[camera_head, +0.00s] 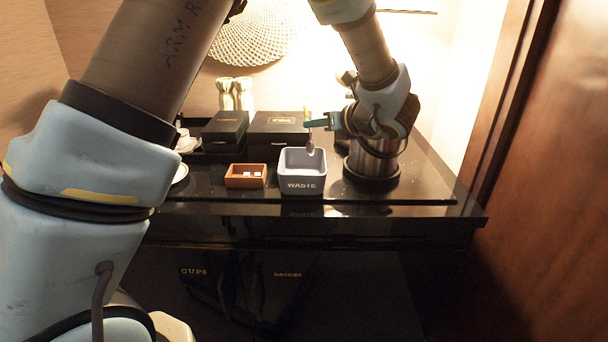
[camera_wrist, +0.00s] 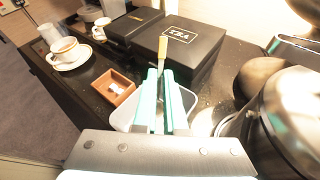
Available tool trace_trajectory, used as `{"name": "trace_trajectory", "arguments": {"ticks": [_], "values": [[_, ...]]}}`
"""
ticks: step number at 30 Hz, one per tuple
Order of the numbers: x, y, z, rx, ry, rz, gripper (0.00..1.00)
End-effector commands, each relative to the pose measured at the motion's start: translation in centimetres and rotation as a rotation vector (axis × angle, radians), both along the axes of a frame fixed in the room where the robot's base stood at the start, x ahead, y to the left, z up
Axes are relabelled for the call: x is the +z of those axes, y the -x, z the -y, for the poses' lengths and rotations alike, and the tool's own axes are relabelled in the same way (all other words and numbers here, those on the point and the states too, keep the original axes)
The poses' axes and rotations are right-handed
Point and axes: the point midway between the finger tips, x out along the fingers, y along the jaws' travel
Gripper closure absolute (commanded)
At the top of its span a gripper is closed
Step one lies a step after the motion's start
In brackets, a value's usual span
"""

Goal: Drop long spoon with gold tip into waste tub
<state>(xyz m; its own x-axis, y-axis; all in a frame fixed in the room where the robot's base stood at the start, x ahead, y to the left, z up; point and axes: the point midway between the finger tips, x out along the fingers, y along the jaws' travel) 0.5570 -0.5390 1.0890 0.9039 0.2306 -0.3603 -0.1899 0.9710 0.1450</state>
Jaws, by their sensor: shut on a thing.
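The long spoon with a gold tip shows in the head view, its bowl (camera_head: 310,148) hanging down and its gold end up. In the wrist view its gold tip (camera_wrist: 178,35) sticks out beyond the teal fingers. My gripper (camera_head: 310,123) is shut on the spoon's handle; its fingers also show in the wrist view (camera_wrist: 162,90). The waste tub (camera_head: 302,184) is a grey-blue square tub labelled WASTE on the counter. The spoon hangs over the tub's opening, its bowl near the rim height. In the wrist view the tub (camera_wrist: 122,118) is partly hidden by my fingers.
A small brown box (camera_head: 246,182) with white packets stands left of the tub. A metal canister (camera_head: 372,162) stands close on the right. Black boxes (camera_head: 278,122) are behind. Cups on saucers (camera_wrist: 68,52) stand at the left. The counter's front edge is near.

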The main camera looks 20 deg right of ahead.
Motion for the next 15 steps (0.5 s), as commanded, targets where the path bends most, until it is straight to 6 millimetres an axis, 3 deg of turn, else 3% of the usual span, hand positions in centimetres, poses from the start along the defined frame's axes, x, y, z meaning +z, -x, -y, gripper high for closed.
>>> {"name": "trace_trajectory", "arguments": {"ticks": [3,4,12,15], "values": [[0.06,-0.01,-0.01,0.000,0.000,0.000,1.00],[0.06,-0.01,-0.01,0.000,0.000,0.000,0.89],[0.06,-0.01,-0.01,0.000,0.000,0.000,0.59],[0.06,-0.01,-0.01,0.000,0.000,0.000,0.56]]}}
